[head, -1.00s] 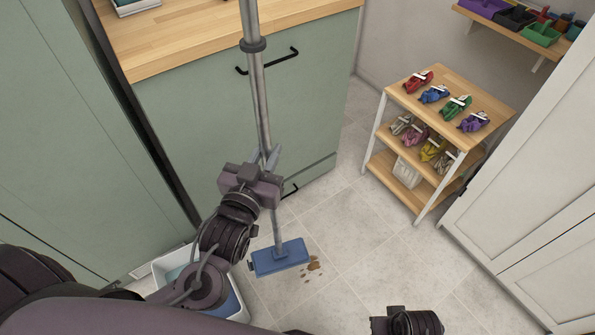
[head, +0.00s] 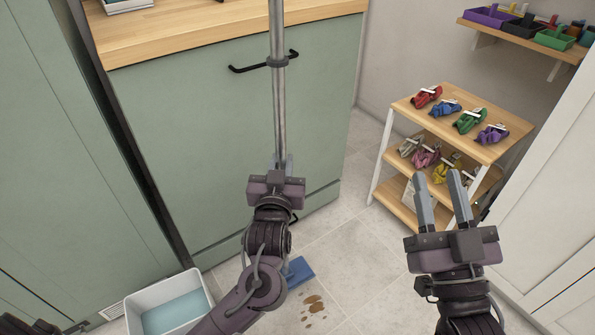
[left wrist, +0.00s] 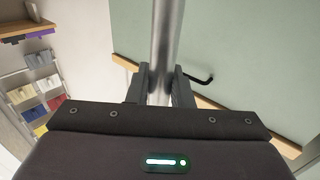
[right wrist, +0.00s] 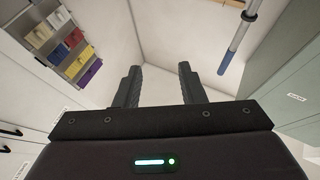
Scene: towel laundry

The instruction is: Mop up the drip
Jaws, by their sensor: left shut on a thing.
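The mop's grey metal pole (head: 278,105) stands nearly upright in the head view, in front of the green cabinet. My left gripper (head: 283,165) is shut on the pole, and its fingers also clasp it in the left wrist view (left wrist: 160,82). The blue mop head (head: 300,271) is on the floor, partly hidden behind my left arm. The brown drip (head: 313,305) lies as several spots on the tiles, just in front of the mop head and apart from its visible part. My right gripper (head: 443,190) is open and empty, raised at the right.
A white bucket (head: 135,312) with bluish water stands on the floor at lower left. A wooden shelf rack (head: 470,125) holding several coloured bundles stands at right. White cabinets flank the right side. Tiled floor between the drip and the rack is clear.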

